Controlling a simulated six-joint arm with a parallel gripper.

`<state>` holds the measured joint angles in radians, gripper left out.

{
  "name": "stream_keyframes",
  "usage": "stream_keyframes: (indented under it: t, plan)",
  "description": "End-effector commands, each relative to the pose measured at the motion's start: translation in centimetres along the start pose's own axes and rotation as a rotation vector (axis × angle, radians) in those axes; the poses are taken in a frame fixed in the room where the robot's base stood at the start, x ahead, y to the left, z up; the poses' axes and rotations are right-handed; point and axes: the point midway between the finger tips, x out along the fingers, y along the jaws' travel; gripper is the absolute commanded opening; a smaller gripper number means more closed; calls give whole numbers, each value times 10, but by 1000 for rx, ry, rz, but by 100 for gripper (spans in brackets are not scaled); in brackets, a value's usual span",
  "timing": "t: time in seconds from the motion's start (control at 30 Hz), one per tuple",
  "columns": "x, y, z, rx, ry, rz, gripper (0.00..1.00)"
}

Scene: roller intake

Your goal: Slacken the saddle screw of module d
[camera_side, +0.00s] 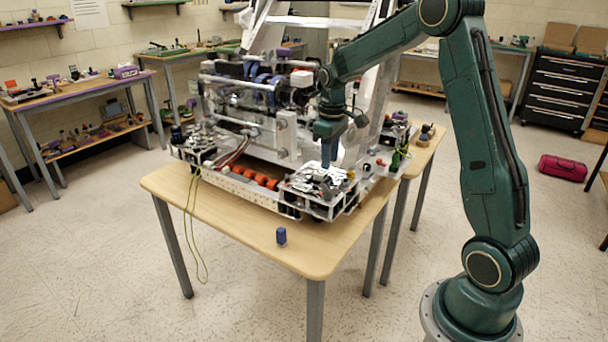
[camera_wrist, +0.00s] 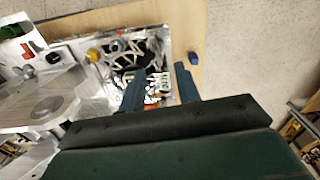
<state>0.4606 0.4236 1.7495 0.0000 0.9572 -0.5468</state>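The robot drive base (camera_side: 228,183) sits on a wooden table. At its near right corner is an open module (camera_side: 318,186) full of wiring and metal parts; it also shows in the wrist view (camera_wrist: 125,50). I see no letter that tells which module is d, and the saddle screw is too small to make out. My gripper (camera_side: 327,160) points down just above this corner module. In the wrist view its two dark blue fingers (camera_wrist: 158,78) stand apart, with module parts visible between and beyond them. I see nothing held. Contact with the module cannot be told.
A small blue block (camera_side: 281,236) stands on the bare near part of the table (camera_side: 240,222). Orange rollers (camera_side: 250,178) lie left of the module. The tall frame (camera_side: 270,110) rises behind my gripper. A yellow-green cord (camera_side: 190,235) hangs off the left table edge.

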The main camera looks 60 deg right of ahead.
Motion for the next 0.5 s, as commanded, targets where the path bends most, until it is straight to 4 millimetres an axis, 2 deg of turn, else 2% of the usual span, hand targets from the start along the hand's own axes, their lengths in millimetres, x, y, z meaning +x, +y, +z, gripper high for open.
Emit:
stream_keyframes:
  t: [0.13, 0.5]
  plan:
    - [8, 7, -2, 0, -9, -6, 33]
    - [11, 7, -2, -1, -10, -6, 33]
